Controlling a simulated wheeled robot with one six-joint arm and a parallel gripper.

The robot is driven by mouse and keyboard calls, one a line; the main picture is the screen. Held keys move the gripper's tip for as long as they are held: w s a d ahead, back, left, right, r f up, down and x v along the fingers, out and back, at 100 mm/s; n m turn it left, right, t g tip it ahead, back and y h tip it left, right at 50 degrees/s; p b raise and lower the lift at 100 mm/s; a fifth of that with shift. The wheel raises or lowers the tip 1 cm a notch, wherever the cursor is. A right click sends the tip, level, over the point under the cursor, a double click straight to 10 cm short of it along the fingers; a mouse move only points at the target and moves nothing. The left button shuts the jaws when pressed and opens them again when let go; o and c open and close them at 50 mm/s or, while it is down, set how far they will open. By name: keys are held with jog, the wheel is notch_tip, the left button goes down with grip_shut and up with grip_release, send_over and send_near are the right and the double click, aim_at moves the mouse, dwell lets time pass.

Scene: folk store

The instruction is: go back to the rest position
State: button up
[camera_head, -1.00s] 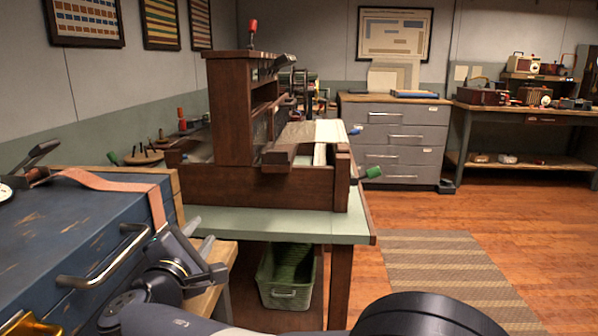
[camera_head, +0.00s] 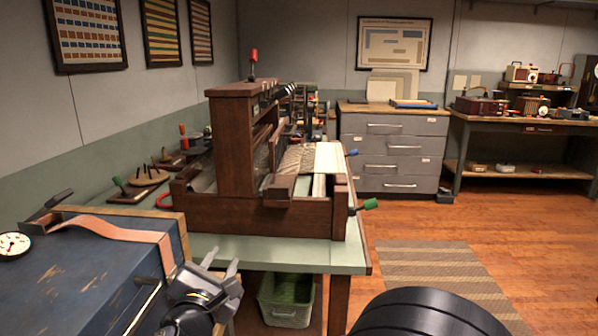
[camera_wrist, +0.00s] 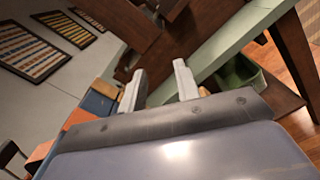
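My gripper (camera_head: 223,261) is at the lower left of the head view. It sits beside the front right corner of the blue chest (camera_head: 75,270), with its fingers pointing up and away from me. In the wrist view my gripper (camera_wrist: 159,68) shows two pale fingers set well apart, with nothing between them. The gripper is open and empty. Most of my arm is out of view.
A wooden loom (camera_head: 260,212) stands on a green-topped table (camera_head: 340,257) just beyond my gripper. A green bin (camera_head: 288,300) is under that table. A pink strap (camera_head: 115,232) lies over the chest. Open floor with a striped rug (camera_head: 440,275) lies to the right.

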jog(key=s+r+n+p, duration=0.4)
jog(key=r+n+p, duration=0.3)
jog(key=p, duration=0.7)
jog(key=shift+s+d, duration=0.2)
jog(key=shift+d, duration=0.2)
dwell(0.5)
